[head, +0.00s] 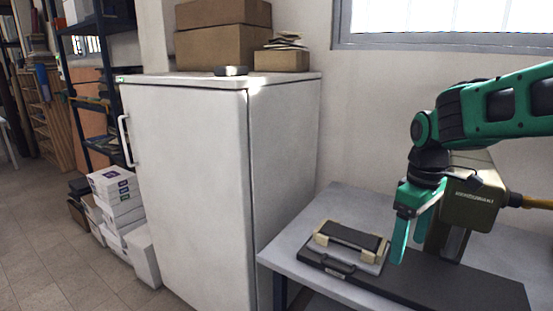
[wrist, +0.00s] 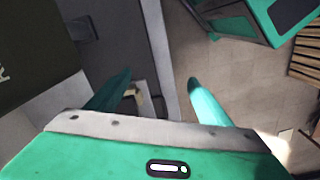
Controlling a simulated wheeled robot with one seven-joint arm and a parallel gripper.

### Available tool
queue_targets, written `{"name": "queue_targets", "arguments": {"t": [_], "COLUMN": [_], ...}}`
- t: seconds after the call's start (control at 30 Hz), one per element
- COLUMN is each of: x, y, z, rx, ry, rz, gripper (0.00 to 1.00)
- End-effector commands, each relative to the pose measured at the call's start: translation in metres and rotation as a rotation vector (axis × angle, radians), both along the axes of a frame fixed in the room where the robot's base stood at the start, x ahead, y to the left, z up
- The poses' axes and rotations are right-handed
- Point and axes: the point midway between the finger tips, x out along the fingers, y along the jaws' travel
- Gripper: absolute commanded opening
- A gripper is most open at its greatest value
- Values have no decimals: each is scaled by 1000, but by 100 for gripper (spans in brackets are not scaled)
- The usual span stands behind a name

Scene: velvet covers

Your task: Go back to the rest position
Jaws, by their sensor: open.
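My green gripper (head: 405,240) hangs above the light grey table (head: 360,200) with its fingers pointing down. It is open, and I see nothing held between the fingers, which also show spread in the wrist view (wrist: 156,80). A small dark case with beige corner pieces (head: 350,237) lies on the table, left of the gripper in the head view. My arm comes in from the right, bent at a joint above the gripper.
A dark olive box (head: 480,198) stands close behind the gripper. A long dark case (head: 430,280) lies along the table's front. A white fridge (head: 190,180) stands to the left, with cardboard boxes (head: 220,47) on top. Tiled floor (head: 50,250) is free at the left.

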Motion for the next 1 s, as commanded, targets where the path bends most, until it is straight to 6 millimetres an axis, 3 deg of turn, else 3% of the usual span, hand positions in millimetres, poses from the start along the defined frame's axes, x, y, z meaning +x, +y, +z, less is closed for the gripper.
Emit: {"name": "queue_targets", "arguments": {"t": [0.17, 0.27, 0.4, 0.6, 0.73, 1.0], "x": [-43, -79, -143, -205, -220, -221], "y": [-38, -63, -93, -109, -112, -113], "z": [-3, -8, -23, -42, -48, -49], "rx": [-1, 1, 5, 14, 17, 17], "ry": [-3, -3, -2, 2, 6, 6], "rz": [-245, -438, -768, -1093, -1177, -1184], "gripper": [73, 73, 73, 73, 73, 73]}}
